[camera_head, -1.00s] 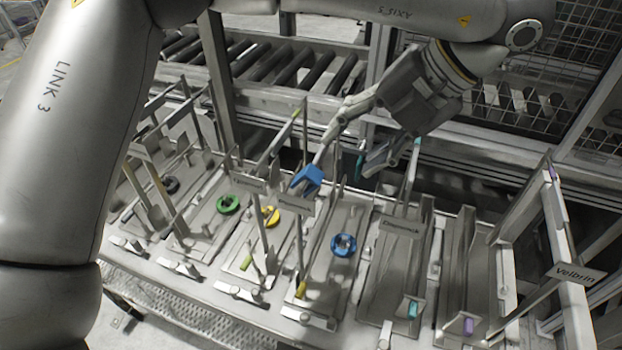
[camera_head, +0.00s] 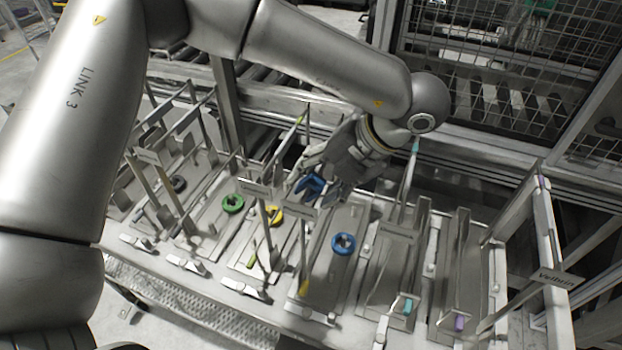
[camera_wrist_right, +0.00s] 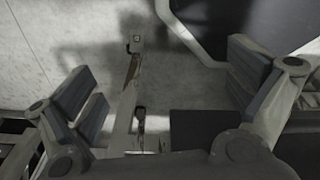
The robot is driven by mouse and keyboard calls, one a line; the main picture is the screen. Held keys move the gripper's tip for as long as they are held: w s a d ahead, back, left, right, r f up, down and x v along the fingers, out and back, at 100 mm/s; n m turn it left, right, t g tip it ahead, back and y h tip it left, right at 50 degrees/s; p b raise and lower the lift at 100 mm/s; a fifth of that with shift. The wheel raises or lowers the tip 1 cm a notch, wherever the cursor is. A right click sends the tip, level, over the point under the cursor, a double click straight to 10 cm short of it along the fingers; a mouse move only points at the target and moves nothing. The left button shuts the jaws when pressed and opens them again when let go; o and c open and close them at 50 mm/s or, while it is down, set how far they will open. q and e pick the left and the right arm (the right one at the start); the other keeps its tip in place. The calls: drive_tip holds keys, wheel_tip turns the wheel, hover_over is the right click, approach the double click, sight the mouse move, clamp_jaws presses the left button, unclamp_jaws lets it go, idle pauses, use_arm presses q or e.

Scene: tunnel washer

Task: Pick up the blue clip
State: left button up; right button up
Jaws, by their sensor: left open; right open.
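The blue clip (camera_head: 311,186) shows in the head view near the middle of the row of slots, at the back. It is partly hidden by my left gripper (camera_head: 317,190). My left gripper is open with its fingers around or right beside the clip; I cannot tell whether they touch it. In the right wrist view my right gripper (camera_wrist_right: 168,98) is open, its fingers wide apart with nothing between them.
A blue ring (camera_head: 343,244) lies in the slot in front of the clip. A yellow ring (camera_head: 274,215) and a green ring (camera_head: 232,203) lie to the left. Thin upright posts and divider plates (camera_head: 418,240) crowd the slots. A roller conveyor and a wire mesh guard (camera_head: 470,60) stand behind.

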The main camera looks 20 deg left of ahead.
sight(319, 183)
use_arm(q)
drive_tip(key=shift+s+d, duration=0.1)
drive_tip(key=c, duration=0.9)
drive_tip(key=shift+c, duration=0.2)
use_arm(e)
drive_tip(key=shift+s+d, duration=0.1)
drive_tip(key=shift+s, duration=0.2)
use_arm(q)
drive_tip(key=shift+r, duration=0.1)
drive_tip(key=shift+r, duration=0.45)
wheel_tip(319, 183, up, 7)
drive_tip(key=p, duration=0.2)
drive_tip(key=shift+f+p, duration=0.15)
drive_tip(key=shift+p, duration=0.2)
drive_tip(key=d, duration=1.8)
drive_tip(key=shift+f+b, duration=0.35)
drive_tip(key=shift+b, duration=0.05)
use_arm(e)
drive_tip(key=shift+w+r, duration=0.1)
drive_tip(key=shift+r, duration=0.8)
